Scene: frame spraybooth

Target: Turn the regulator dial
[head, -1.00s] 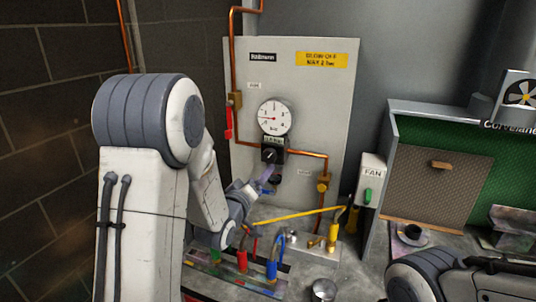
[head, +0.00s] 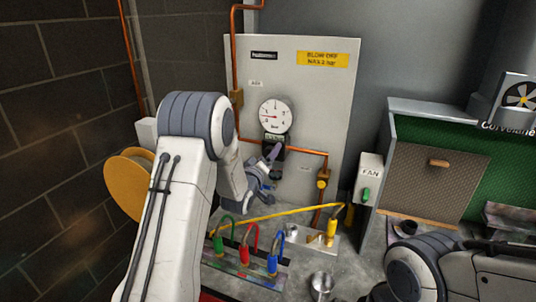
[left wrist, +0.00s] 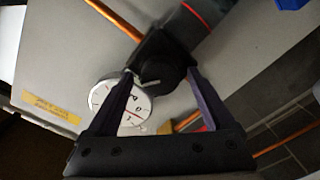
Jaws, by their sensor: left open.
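The black regulator (head: 274,141) sits on the grey panel under a white round gauge (head: 275,116). My left gripper (head: 269,157) is in front of it and hides much of its dial. In the left wrist view the black regulator dial (left wrist: 152,62) with a pale pointer mark lies between the two purple fingers of my open left gripper (left wrist: 160,74). The fingertips are on either side of it; I cannot tell whether they touch it. The gauge (left wrist: 112,105) shows partly behind one finger. My right gripper is out of view.
Copper pipe (head: 303,151) runs to a brass valve (head: 322,182) right of the regulator. Red, green and blue hose ends (head: 272,262) stand in a rack below; a yellow hose (head: 285,212) crosses above them. A FAN switch box (head: 369,180) is at the right.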

